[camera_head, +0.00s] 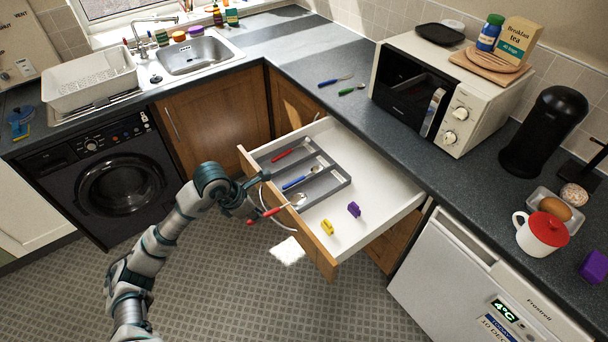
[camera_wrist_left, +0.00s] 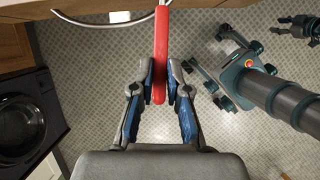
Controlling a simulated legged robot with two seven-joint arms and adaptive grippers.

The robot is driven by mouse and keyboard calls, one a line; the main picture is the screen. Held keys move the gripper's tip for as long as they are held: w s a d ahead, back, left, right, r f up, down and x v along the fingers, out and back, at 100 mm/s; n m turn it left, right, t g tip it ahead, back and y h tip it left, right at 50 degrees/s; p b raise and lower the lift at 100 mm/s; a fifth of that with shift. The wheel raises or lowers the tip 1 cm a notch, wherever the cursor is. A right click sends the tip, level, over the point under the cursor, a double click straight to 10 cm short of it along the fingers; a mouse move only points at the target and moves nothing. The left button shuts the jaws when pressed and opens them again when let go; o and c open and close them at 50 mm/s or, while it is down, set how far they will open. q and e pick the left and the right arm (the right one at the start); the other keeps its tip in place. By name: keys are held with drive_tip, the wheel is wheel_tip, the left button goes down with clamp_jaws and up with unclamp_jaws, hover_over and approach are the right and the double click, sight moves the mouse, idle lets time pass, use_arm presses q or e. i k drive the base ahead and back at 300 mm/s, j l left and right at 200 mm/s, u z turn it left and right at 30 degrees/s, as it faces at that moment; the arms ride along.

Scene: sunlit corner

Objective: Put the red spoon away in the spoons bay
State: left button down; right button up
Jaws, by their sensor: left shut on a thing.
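My left gripper (camera_head: 254,207) is shut on the handle of the red spoon (camera_head: 267,213), at the front of the open drawer (camera_head: 385,183). The spoon's metal bowl points right, near the drawer's front panel. In the left wrist view, the red handle (camera_wrist_left: 161,55) stands between the two fingers (camera_wrist_left: 159,78), and the bowl is out of sight. The grey cutlery tray (camera_head: 335,168) lies in the drawer's left part. A red-handled utensil (camera_head: 290,151) lies in its back bay and a blue-handled spoon (camera_head: 300,178) in a nearer bay.
A yellow item (camera_head: 327,227) and a purple item (camera_head: 354,209) lie on the drawer floor. A blue-handled utensil (camera_head: 335,81) and a green-handled one (camera_head: 352,89) lie on the worktop (camera_head: 310,62) behind. A microwave (camera_head: 450,95) stands right of them.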

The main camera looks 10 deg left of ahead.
sight(299, 172)
drive_tip(key=i, duration=1)
